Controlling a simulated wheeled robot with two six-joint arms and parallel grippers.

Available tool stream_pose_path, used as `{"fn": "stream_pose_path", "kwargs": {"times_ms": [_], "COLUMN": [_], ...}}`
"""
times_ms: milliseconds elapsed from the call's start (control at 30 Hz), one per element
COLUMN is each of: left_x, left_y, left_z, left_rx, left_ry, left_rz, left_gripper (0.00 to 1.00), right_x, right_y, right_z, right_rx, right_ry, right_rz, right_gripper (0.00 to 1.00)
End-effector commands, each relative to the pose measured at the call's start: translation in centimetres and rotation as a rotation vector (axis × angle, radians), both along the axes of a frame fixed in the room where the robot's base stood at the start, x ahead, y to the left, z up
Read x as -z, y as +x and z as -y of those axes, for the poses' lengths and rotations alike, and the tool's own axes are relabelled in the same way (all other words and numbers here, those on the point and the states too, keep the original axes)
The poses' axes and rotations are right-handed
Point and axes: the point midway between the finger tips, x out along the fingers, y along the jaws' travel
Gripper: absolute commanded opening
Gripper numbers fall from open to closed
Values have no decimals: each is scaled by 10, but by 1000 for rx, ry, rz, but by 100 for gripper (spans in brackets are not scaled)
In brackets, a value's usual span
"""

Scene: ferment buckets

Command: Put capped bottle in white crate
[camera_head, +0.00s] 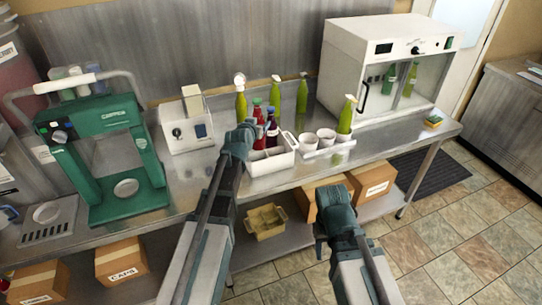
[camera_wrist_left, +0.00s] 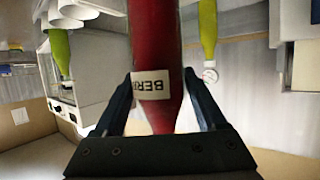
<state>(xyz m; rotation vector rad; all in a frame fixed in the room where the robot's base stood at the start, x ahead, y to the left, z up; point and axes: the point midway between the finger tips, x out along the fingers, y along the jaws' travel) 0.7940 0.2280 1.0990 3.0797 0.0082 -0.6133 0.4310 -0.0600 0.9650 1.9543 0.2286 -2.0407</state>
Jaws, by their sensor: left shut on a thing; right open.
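My left gripper (camera_head: 246,132) is shut on a red bottle (camera_wrist_left: 155,60) with a white label starting "BER". In the head view, two red bottles stand close together at the gripper: one (camera_head: 257,113) farther back and a darker, labelled one (camera_head: 272,132) nearer. I cannot tell which is held. The held bottle's top is out of the wrist view. The white crate (camera_head: 268,169) with compartments sits on the bench just right of and below the gripper. My right gripper (camera_head: 336,212) is open and empty in front of the bench's front edge.
Green bottles stand behind the crate (camera_head: 275,93) and to its right (camera_head: 346,117). White cups (camera_head: 326,137) stand beside the crate. A white cabinet (camera_head: 345,48) is at the right, a green press (camera_head: 92,125) at the left. Cardboard boxes (camera_head: 372,184) sit on the lower shelf.

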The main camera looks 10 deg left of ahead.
Motion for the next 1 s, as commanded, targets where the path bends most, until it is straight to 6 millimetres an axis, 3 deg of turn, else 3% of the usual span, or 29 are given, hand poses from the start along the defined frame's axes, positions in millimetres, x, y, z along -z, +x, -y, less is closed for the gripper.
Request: {"fn": "stream_pose_path", "kwargs": {"times_ms": [167, 500, 833, 1000], "left_x": [11, 59, 65, 82], "left_y": [0, 0, 0, 0], "left_z": [0, 0, 0, 0], "left_rx": [0, 0, 0, 0], "left_ry": [0, 0, 0, 0], "left_rz": [2, 2, 2, 2], "left_gripper": [0, 0, 0, 0], "right_x": [12, 59, 66, 82], "right_y": [0, 0, 0, 0], "right_z": [0, 0, 0, 0], "right_rx": [0, 0, 0, 0], "right_ry": [0, 0, 0, 0], "right_rz": [0, 0, 0, 0], "right_gripper": [50, 50, 50, 50]}}
